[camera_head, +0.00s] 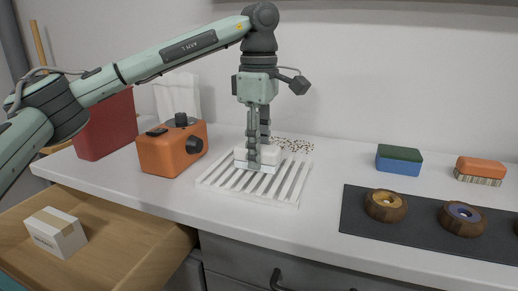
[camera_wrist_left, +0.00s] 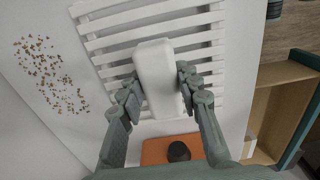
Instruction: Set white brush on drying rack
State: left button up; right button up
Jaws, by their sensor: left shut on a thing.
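The white brush (camera_wrist_left: 157,72) is a pale rounded block between the fingers of my left gripper (camera_wrist_left: 158,90) in the left wrist view. In the head view my left gripper (camera_head: 258,160) points down and is shut on the brush (camera_head: 268,157). The brush is over the white slatted drying rack (camera_head: 285,189), which also shows in the left wrist view (camera_wrist_left: 112,33). I cannot tell whether the brush touches the slats. The fingers hide part of the brush in the head view. My right gripper is not in view.
An orange box (camera_head: 171,150) with dark knobs stands left of the rack. Brown crumbs (camera_head: 295,145) lie behind it. A green-blue sponge (camera_head: 399,160), an orange brush (camera_head: 480,170) and a dark mat (camera_head: 410,235) with round wooden pieces are at right. An open drawer (camera_head: 130,235) holds a small box (camera_head: 56,232).

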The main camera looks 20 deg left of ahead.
pick_arm(q)
jog(key=o, duration=0.6)
jog(key=shift+f, duration=0.15)
jog(key=o, duration=0.5)
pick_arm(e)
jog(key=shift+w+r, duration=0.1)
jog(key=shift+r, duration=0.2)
pick_arm(q)
jog(key=shift+r, duration=0.55)
notch_tip(320, 180, up, 7)
jog(key=shift+r, duration=0.1)
jog(key=shift+r+p, duration=0.8)
jog(key=shift+r, duration=1.25)
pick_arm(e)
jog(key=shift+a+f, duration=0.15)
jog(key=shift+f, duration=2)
